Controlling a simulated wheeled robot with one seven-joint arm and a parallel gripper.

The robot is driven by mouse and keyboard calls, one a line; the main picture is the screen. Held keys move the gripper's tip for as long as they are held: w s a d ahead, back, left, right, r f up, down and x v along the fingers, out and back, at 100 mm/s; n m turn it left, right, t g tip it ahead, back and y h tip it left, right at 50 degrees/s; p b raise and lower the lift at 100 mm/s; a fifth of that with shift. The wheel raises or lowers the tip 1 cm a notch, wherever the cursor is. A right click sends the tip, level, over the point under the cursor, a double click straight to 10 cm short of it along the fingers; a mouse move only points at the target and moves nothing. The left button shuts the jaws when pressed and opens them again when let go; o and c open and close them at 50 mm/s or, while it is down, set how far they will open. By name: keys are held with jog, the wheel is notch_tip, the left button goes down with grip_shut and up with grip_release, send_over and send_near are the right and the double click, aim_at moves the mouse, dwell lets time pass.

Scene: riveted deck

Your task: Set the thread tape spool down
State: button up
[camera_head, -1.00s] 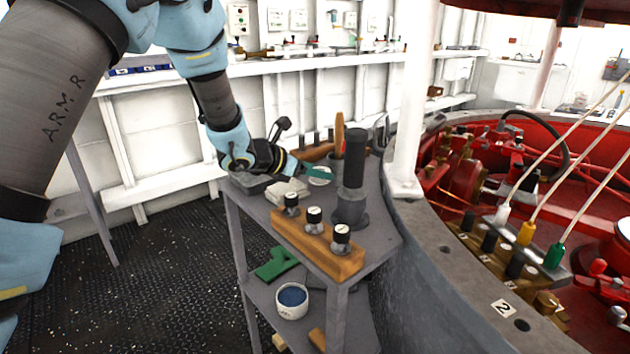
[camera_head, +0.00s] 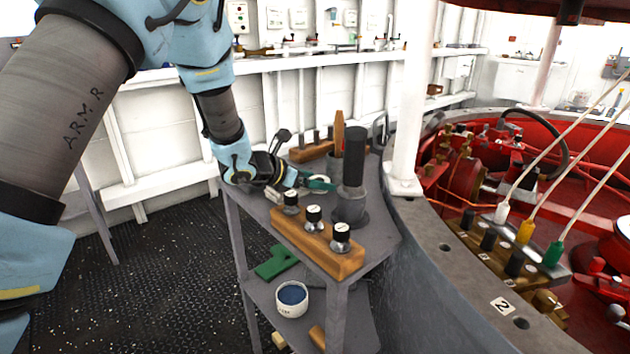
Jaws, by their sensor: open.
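The thread tape spool (camera_head: 322,188) is a small white round thing, partly hidden by my teal fingers. It appears to rest on the top shelf of the grey cart (camera_head: 388,232), left of the black cylinder. My gripper (camera_head: 318,183) reaches in from the left, low over the shelf, with its fingers at the spool. The jaws are open. The view is too small to tell whether a finger still touches the spool.
A wooden block (camera_head: 318,246) with several black-capped gauges lies at the cart's front edge. A tall black cylinder (camera_head: 354,175) stands right of my gripper. A cup with a wooden handle (camera_head: 339,133) is behind. A white pillar (camera_head: 410,120) rises at right.

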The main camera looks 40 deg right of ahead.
jog(key=shift+r, duration=0.15)
jog(key=b+v, duration=0.1)
jog(key=v, duration=1.1)
jog(key=shift+b, duration=0.4)
